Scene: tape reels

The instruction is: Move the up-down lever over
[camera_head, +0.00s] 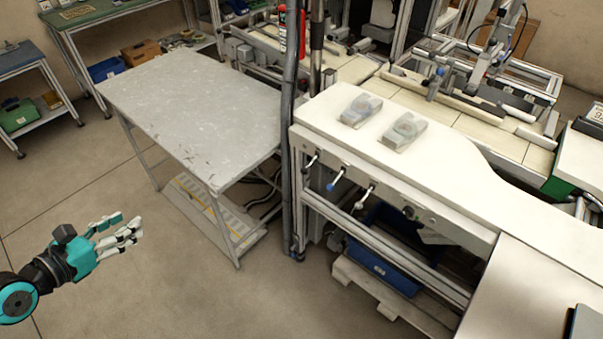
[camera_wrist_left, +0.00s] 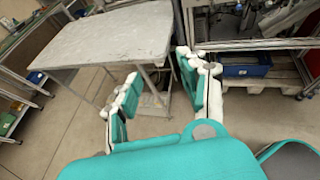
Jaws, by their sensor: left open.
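Several small levers stick out of the front face of the white workbench (camera_head: 440,165) in the head view. One lever has a blue tip (camera_head: 332,186); a pale-tipped lever (camera_head: 361,204) is to its right and a dark lever (camera_head: 312,161) to its left. I cannot tell which one is the up-down lever. My left gripper (camera_head: 128,228) is open and empty at the lower left, well away from the levers, over the floor. In the left wrist view its open fingers (camera_wrist_left: 160,92) have nothing between them. My right gripper is not in view.
A grey metal table (camera_head: 190,105) stands between my left gripper and the workbench. A dark vertical post (camera_head: 290,150) rises at the bench's left end. A blue crate (camera_head: 385,262) sits on a pallet under the bench. The floor in front is clear.

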